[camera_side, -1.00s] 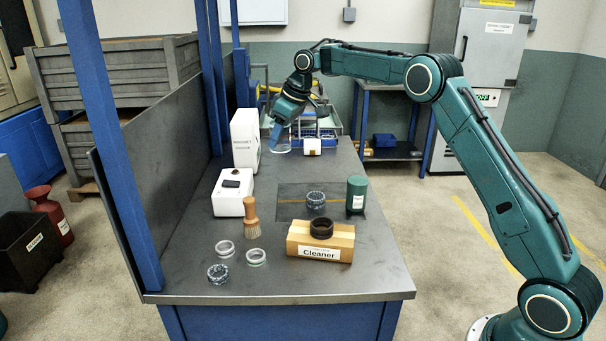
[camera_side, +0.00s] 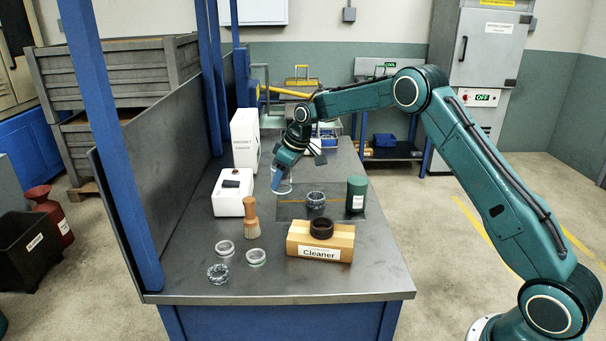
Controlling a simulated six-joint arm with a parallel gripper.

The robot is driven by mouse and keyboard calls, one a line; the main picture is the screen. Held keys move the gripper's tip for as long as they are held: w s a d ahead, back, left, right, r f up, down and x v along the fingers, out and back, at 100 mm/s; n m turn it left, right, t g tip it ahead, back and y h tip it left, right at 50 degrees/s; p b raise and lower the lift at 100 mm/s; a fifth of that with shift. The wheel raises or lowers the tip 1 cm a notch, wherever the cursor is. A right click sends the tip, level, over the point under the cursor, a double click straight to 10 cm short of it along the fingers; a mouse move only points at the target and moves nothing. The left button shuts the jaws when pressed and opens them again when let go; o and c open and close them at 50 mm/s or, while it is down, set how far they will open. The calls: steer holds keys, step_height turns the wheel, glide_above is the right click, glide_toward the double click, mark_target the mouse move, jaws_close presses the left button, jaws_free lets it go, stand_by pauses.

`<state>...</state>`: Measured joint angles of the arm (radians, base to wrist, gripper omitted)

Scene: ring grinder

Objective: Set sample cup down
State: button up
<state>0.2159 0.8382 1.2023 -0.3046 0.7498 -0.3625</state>
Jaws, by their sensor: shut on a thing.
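My gripper (camera_side: 279,181) is over the table, tilted down to the left, with its blue fingers shut on a clear sample cup (camera_side: 288,184). The cup is glassy and partly hidden by the fingers. I cannot tell whether its base touches the table. It is left of a dark patterned ring (camera_side: 316,199) on the dark mat and right of a white box with a black top piece (camera_side: 233,197).
A brush (camera_side: 250,218), several loose rings (camera_side: 224,248), a wooden Cleaner block (camera_side: 320,241) and a green canister (camera_side: 356,194) stand on the table (camera_side: 185,268). A tall white box (camera_side: 244,140) is behind.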

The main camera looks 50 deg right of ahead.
mark_target(290, 181)
steer(key=shift+f, duration=1.7)
steer(key=shift+f, duration=2.1)
steer(key=shift+f, duration=0.15)
steer(key=o, duration=0.9)
steer(key=shift+o, duration=0.2)
steer(key=v, duration=1.1)
steer(key=shift+s+r, duration=0.2)
steer(key=shift+r, duration=0.45)
